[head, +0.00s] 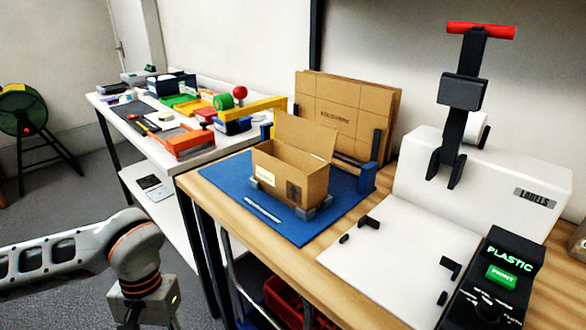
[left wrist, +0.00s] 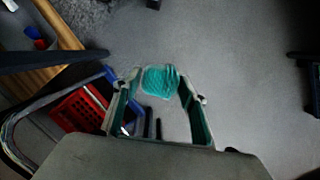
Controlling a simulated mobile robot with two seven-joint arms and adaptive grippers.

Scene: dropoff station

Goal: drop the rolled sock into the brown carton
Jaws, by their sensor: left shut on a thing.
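The brown carton (head: 290,173) stands upright on a blue mat on the wooden bench, its top open and a back flap raised. The rolled sock (left wrist: 160,81) is teal and sits between the fingertips of my left gripper (left wrist: 159,88) in the left wrist view, with grey floor behind it. My left gripper is shut on the sock. In the head view my left arm (head: 135,245) is at the lower left, beside and apart from the bench; the fingers and the sock are not clearly visible there. My right gripper is not in view.
Flat cartons (head: 345,115) stand behind the carton. A white label machine (head: 485,185) with a black post and red handle is at the right. A cluttered white table (head: 130,133) is at the left. A red crate (head: 283,298) is below the bench.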

